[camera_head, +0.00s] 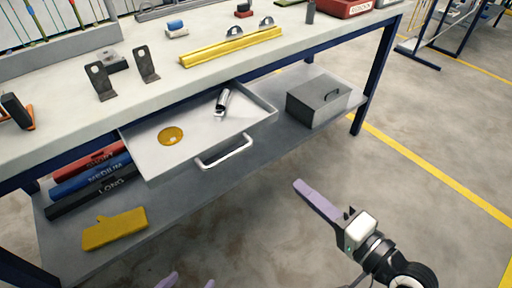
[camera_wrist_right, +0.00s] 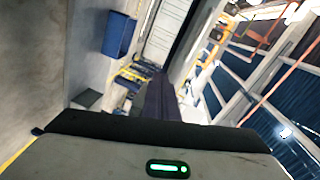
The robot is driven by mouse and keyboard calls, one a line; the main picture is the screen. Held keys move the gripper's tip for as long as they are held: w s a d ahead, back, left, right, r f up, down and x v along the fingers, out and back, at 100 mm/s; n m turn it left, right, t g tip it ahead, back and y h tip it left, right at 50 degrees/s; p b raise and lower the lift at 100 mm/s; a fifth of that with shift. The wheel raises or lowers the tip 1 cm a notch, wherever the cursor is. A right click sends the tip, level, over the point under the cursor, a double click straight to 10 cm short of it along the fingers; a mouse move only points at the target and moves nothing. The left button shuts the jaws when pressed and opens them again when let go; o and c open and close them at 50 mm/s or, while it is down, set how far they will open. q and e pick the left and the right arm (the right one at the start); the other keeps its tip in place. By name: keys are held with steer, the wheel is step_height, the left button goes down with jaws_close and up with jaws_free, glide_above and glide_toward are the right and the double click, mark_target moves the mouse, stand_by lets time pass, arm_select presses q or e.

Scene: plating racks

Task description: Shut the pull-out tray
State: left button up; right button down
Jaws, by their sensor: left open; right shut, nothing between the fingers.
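The pull-out tray (camera_head: 190,165) stands open under the workbench top, sticking out toward me. Its pale bar handle (camera_head: 224,153) is on the front face. A yellow disc (camera_head: 171,135) and a small silver and black item (camera_head: 222,102) lie in it. My left gripper (camera_head: 188,283) shows only as two purple fingertips at the bottom edge, apart and empty, well in front of the tray. My right gripper (camera_head: 298,184) is shut and empty, to the right of the handle and apart from it. Its purple fingers also show in the right wrist view (camera_wrist_right: 156,95), pointing away from the tray.
The workbench top (camera_head: 60,126) carries brackets and a yellow bar (camera_head: 232,46). On the lower shelf (camera_head: 180,201) are a dark grey box (camera_head: 318,102), red, blue and black labelled tubes, and a yellow piece (camera_head: 114,229). The floor before the tray is clear.

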mark_target(251, 129)
steer(key=w+a+r, duration=0.1)
steer(key=w+a, duration=0.2)
steer(key=w, duration=0.1)
steer(key=w+a+r+m+y, duration=0.1)
steer(key=w+a, duration=0.2)
steer(key=w, duration=0.1)
steer(key=w+a+r+m, duration=0.1)
steer(key=w+a+r, duration=0.1)
steer(key=w+a, duration=0.1)
steer(key=shift+w+t+y, duration=0.3)
steer(key=shift+w, duration=0.25)
steer(key=shift+w, duration=0.1)
